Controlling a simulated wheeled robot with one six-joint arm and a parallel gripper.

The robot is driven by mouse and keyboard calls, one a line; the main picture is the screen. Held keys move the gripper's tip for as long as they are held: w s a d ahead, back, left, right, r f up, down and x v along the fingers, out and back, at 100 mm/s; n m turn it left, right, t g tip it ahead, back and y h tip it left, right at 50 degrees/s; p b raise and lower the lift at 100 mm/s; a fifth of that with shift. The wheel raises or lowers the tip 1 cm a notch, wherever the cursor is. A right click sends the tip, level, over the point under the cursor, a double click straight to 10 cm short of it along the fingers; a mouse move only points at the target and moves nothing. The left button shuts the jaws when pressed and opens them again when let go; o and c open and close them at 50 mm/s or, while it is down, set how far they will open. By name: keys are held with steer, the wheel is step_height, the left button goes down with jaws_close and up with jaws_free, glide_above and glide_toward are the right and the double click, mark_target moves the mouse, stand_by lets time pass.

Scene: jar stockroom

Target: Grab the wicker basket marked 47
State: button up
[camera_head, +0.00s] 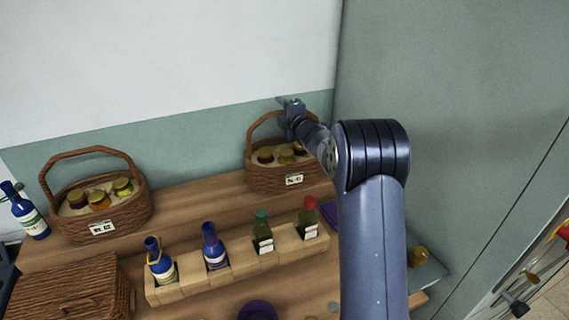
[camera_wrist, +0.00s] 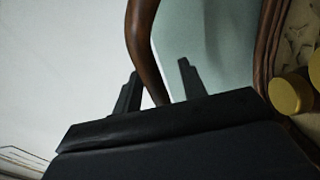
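Two brown wicker baskets with tall handles hold jars on the wooden shelf. The left basket (camera_head: 118,217) has a white tag (camera_head: 102,228). The right basket (camera_head: 262,178) has a white tag (camera_head: 294,180) too; I cannot read either number surely. My gripper (camera_head: 291,106) is at the top of the right basket's handle. In the wrist view my gripper (camera_wrist: 159,72) has its two fingers apart, with the brown handle (camera_wrist: 143,45) passing between them, nearer the left finger. Whether it touches that finger is unclear. The right basket's rim (camera_wrist: 265,45) shows at the right.
A wooden rack (camera_head: 200,288) with several bottles stands in front of the baskets. A blue bottle (camera_head: 32,214) is at the far left, and a lidded wicker box (camera_head: 70,288) at lower left. A grey-green panel (camera_head: 450,90) rises close to my arm on the right.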

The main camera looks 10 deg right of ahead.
steer(key=shift+c, duration=0.2)
jaws_close()
stand_by(1.1)
steer(key=shift+r, duration=0.15)
